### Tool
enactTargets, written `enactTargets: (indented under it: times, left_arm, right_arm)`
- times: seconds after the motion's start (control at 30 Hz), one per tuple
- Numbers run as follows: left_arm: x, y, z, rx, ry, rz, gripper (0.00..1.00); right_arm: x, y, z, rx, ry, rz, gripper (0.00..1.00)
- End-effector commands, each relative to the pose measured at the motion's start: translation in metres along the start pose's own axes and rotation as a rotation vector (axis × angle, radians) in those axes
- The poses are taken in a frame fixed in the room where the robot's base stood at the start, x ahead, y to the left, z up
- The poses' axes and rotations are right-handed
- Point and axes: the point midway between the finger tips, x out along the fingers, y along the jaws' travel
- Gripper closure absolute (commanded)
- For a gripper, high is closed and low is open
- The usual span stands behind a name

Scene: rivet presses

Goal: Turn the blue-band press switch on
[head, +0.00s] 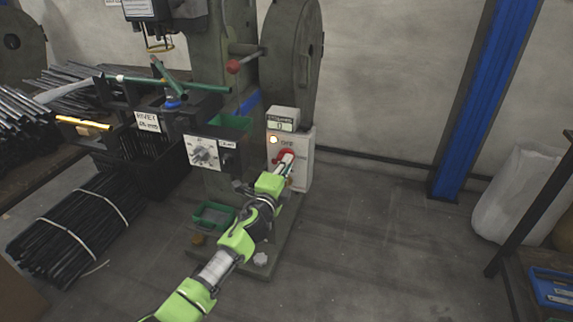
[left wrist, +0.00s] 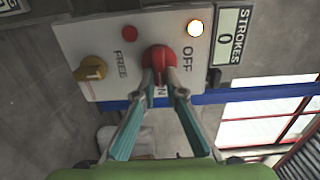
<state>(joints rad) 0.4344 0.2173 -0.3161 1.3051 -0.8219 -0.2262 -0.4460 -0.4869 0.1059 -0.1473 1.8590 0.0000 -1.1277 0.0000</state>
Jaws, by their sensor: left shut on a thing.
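The press switch is a red rotary knob (left wrist: 158,57) on a pale control box (head: 302,165); it also shows red in the head view (head: 280,156). OFF is printed to one side of it, and ON is partly hidden behind my fingers. My left gripper (left wrist: 160,78) is shut on the red knob, one finger on each side of its grip. In the head view my left gripper (head: 287,165) reaches the box from below. A lit lamp (left wrist: 195,28) sits beside the knob. I cannot tell the knob's exact setting. My right gripper is not in view.
The box has a yellow knob (left wrist: 90,69), a small red button (left wrist: 129,33) and a STROKES counter reading 0 (left wrist: 232,35). The grey press wheel (head: 292,55) stands behind. A dial panel (head: 205,153) is left of my arm.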

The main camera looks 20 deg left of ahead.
Motion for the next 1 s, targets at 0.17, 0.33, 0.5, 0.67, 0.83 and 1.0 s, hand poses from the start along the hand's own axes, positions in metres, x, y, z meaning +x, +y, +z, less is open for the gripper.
enactTargets:
  times: [0.17,0.33,0.5,0.67,0.83,1.0]
  left_arm:
    - [0.0,0.001,0.0,0.008,0.001,0.002,1.0]
    - [0.0,0.001,0.0,0.007,0.001,0.002,1.0]
    - [0.0,0.001,0.0,0.006,0.001,0.002,0.72]
    - [0.0,0.001,0.0,0.005,0.001,0.001,0.72]
    - [-0.002,0.001,0.0,0.005,0.0,0.0,0.72]
    - [-0.017,0.002,0.0,0.005,0.001,0.001,0.72]
  right_arm:
    - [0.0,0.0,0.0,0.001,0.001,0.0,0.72]
    - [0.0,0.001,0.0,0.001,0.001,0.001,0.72]
    - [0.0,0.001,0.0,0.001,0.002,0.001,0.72]
    - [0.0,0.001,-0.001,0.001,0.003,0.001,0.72]
    - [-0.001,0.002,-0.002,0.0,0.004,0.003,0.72]
    - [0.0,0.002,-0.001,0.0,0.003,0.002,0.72]
